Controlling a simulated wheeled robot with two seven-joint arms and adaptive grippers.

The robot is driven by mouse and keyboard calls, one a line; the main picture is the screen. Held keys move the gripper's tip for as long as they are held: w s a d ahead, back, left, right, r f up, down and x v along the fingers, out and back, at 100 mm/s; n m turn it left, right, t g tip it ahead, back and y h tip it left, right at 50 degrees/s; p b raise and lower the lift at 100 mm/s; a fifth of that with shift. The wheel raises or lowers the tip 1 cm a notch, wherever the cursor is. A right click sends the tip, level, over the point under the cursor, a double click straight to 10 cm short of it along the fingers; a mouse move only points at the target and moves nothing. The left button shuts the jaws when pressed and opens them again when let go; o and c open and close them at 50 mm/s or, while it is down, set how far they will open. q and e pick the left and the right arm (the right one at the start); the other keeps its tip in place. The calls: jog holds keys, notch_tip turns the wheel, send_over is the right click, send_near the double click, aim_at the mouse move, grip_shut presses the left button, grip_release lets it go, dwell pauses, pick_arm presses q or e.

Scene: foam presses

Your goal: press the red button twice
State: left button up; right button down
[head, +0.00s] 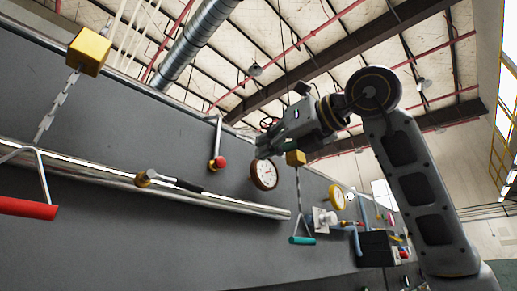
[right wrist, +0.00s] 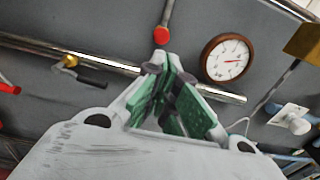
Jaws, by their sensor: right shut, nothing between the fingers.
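My right gripper (head: 264,146) is raised in front of the grey wall panel, near the wall clock. In the right wrist view its green-padded fingers (right wrist: 160,68) are shut and empty. A small red piece (head: 404,253) shows by a dark box (head: 377,248) far along the panel at the right. It may be the red button, but it is too small to tell. A red knob (head: 218,162) on a grey lever is left of the gripper. The knob (right wrist: 161,35) shows just beyond the fingertips in the wrist view, and I cannot tell whether they touch. My left gripper is not in view.
A round clock (head: 264,174) hangs close to the gripper. A steel rail (head: 120,180) runs along the panel, with a black-handled lever (head: 170,181) by it. A red pull handle (head: 28,208) and a teal one (head: 302,240) hang from chains.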

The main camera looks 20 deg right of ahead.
aim_at(222, 167)
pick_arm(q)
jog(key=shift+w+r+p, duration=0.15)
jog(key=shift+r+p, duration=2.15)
pick_arm(e)
jog(key=shift+x, duration=6.65)
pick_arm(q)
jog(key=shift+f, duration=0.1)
pick_arm(e)
jog(key=shift+s, duration=0.15)
